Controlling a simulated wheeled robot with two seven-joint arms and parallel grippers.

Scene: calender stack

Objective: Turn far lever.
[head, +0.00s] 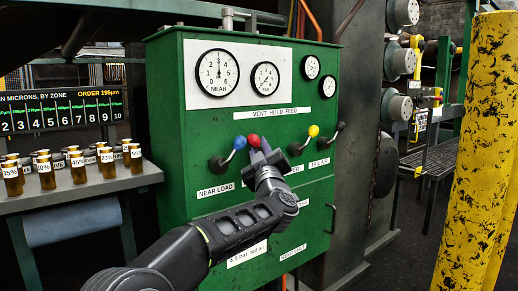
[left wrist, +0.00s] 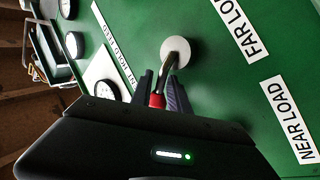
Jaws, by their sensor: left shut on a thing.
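The far lever has a red knob (head: 253,140) on the front of the green cabinet (head: 176,120). In the left wrist view its metal shaft runs from a round pale pivot (left wrist: 175,50) beside the "FAR LOAD" label (left wrist: 243,28) to the red knob (left wrist: 157,100). My left gripper (head: 262,151) is shut on the red knob, with a dark finger on each side of it in the left wrist view (left wrist: 160,88). In the head view my gripper hides the lever's pivot and label. My right gripper is not in view.
A blue-knobbed lever (head: 240,142) over "NEAR LOAD" is close on the left. A yellow-knobbed lever (head: 313,131) and a black-knobbed lever (head: 340,126) are on the right. Gauges (head: 217,69) sit above. A shelf of small canisters (head: 95,185) stands left; a yellow post (head: 480,150) stands right.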

